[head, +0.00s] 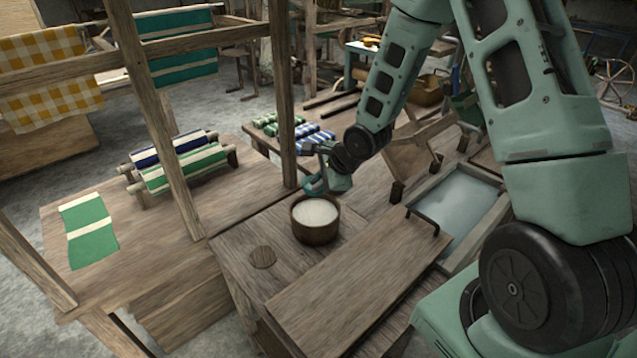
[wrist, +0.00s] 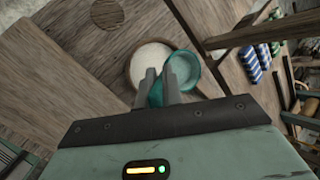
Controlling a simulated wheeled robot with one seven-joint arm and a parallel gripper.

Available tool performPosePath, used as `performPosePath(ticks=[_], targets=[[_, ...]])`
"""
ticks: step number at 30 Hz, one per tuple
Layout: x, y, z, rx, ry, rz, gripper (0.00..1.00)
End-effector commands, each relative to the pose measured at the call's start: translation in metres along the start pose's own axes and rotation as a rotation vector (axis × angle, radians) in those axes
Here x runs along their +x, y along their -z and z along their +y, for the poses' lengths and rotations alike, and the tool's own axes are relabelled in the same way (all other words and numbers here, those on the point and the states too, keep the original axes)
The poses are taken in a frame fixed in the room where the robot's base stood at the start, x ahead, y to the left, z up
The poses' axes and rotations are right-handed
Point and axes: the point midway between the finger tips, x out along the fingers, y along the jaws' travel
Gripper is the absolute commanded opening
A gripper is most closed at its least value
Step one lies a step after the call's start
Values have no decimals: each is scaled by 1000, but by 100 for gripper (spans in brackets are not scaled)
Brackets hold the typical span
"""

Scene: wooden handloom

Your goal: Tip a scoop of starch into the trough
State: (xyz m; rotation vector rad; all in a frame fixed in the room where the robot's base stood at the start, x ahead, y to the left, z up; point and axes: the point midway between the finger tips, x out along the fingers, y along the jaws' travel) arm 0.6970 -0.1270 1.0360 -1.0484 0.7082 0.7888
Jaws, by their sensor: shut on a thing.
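A round wooden tub of white starch (head: 316,226) stands on the wooden bench top. It also shows in the wrist view (wrist: 136,50). A teal scoop (head: 316,187) is at the tub's far rim in the head view. In the wrist view the scoop (wrist: 186,66) overlaps the tub's right edge. My gripper (wrist: 170,82) is shut on the scoop, which it holds above or beside the tub. I cannot tell whether starch is in the scoop. The trough (head: 462,203), a wooden frame with a pale, cloudy surface inside, lies to the right of the tub.
A wide board with a dark handle (head: 358,278) lies between the tub and the trough's near side. A round wooden disc (head: 262,257) is on the bench. A loom post (head: 281,90) rises behind the tub. Blue checked rolls (head: 314,138) lie beyond.

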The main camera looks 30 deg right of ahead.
Motion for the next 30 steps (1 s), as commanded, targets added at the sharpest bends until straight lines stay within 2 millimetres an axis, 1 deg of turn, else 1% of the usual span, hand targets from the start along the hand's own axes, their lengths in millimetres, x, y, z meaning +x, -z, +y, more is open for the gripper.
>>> performPosePath(ticks=[1, 17, 30], targets=[[8, 3, 4, -1, 0, 0, 0], [44, 18, 26, 0, -1, 0, 0], [78, 32, 45, 0, -1, 0, 0]])
